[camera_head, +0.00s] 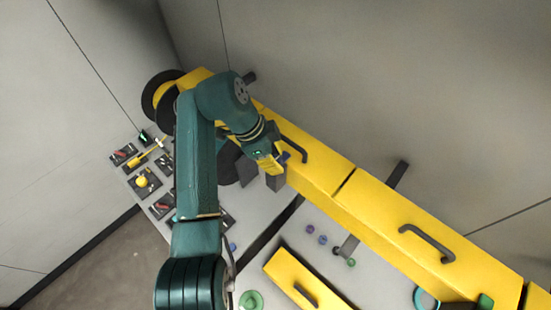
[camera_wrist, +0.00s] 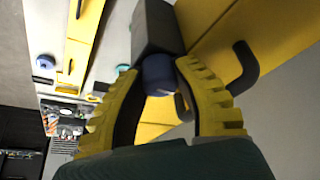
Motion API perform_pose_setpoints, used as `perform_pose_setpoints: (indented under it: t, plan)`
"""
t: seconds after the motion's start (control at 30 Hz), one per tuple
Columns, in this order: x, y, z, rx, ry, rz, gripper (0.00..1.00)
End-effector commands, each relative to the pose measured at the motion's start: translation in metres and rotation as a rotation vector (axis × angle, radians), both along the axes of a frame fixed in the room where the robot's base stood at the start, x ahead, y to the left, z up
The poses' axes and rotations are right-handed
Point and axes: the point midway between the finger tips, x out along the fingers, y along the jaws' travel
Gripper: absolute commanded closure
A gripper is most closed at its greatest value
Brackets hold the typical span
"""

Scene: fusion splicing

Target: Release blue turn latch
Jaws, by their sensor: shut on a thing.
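The blue turn latch (camera_wrist: 158,75) is a rounded blue-violet knob on the end of a dark grey block (camera_wrist: 157,25) by the yellow beam. In the wrist view my gripper (camera_wrist: 157,82) has its yellow ribbed fingers on either side of the knob, shut on it. A dark curved part beside the right finger is partly hidden. In the head view my gripper (camera_head: 272,163) is at the grey block (camera_head: 275,183) by the beam, and only a small bit of the latch (camera_head: 286,156) shows. I cannot tell how far the latch is turned.
A long yellow beam (camera_head: 335,190) with dark handles (camera_head: 428,243) runs beside my gripper. Below it a light panel holds small blue and purple knobs (camera_head: 310,229) and a yellow cover (camera_head: 290,280). Trays with small tools (camera_head: 145,182) lie at the left.

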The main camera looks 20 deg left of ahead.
Motion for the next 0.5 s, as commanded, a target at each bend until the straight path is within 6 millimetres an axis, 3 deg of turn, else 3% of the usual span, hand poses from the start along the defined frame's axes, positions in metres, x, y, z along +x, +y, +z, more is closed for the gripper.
perform_pose_setpoints:
  t: [0.5]
  plan:
    - [0.0,-0.0018,-0.0031,-0.003,0.002,0.089,1.0]
